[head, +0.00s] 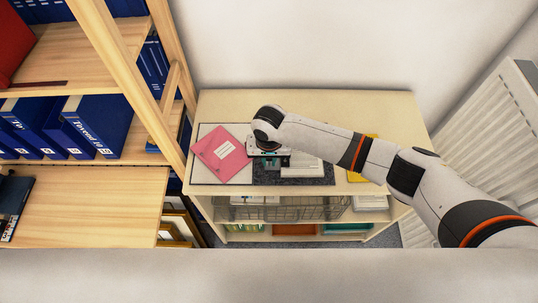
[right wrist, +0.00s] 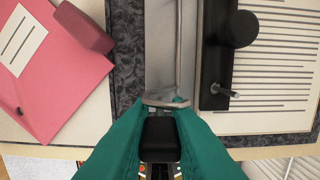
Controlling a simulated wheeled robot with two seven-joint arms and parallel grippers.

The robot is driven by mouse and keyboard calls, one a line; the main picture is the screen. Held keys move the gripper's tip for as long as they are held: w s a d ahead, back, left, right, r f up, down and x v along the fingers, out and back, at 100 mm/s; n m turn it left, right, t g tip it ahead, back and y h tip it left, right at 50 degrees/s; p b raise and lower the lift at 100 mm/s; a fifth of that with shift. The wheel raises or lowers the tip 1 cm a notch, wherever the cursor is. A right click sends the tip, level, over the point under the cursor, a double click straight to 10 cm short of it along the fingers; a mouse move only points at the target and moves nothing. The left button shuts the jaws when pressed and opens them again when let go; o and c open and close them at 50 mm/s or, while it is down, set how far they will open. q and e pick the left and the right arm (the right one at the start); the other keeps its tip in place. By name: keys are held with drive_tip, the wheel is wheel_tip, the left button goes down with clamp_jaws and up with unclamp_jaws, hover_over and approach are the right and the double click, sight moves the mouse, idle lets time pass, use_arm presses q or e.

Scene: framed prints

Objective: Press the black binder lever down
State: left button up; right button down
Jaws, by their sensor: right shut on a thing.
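An open lever-arch binder with a dark mottled cover (head: 290,181) lies on top of the pale wooden cabinet. In the right wrist view its cover (right wrist: 127,60) borders a grey metal mechanism, and white lined pages (right wrist: 275,65) lie to the right under a black bar (right wrist: 215,60). My right gripper (head: 270,162) is over the binder's mechanism, pointing down. In the right wrist view its teal fingers (right wrist: 162,125) are closed around the black end of the lever (right wrist: 160,135). The lever's metal arm is partly hidden by the fingers. My left gripper is not in view.
A yellow item (head: 358,176) is partly behind my arm. Wooden shelves with blue binders (head: 98,124) stand left, a radiator (head: 505,140) right.

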sight(269, 166)
drive_tip(key=s+t+p, duration=0.1)
drive_tip(key=t+p, duration=0.1)
drive_tip(key=p, duration=0.1)
drive_tip(key=shift+s+r, duration=0.1)
drive_tip(key=shift+r, duration=0.05)
drive_tip(key=shift+s+t+p, duration=0.2)
drive_tip(key=shift+t+p, duration=0.3)
drive_tip(key=shift+s+f+t, duration=0.15)
drive_tip(key=shift+f+t, duration=0.15)
drive_tip(key=shift+t, duration=0.1)
drive_tip(key=shift+s+f+t, duration=0.2)
drive_tip(key=shift+t, duration=0.3)
drive_tip(key=shift+s+f+t, duration=0.15)
drive_tip(key=shift+f+t, duration=0.1)
drive_tip(key=shift+t, duration=0.15)
drive_tip(key=t+b, duration=0.2)
drive_tip(key=b, duration=0.1)
drive_tip(key=f+t+b, duration=0.1)
drive_tip(key=t+b, duration=0.1)
drive_tip(key=b, duration=0.2)
drive_tip(key=s+f+t+b, duration=0.1)
drive_tip(key=t+b, duration=0.1)
drive_tip(key=b, duration=0.2)
drive_tip(key=shift+s, duration=0.1)
drive_tip(key=shift+t+b, duration=0.3)
drive_tip(key=shift+b, duration=0.35)
drive_tip(key=shift+r+b, duration=0.2)
drive_tip(key=shift+b, duration=0.1)
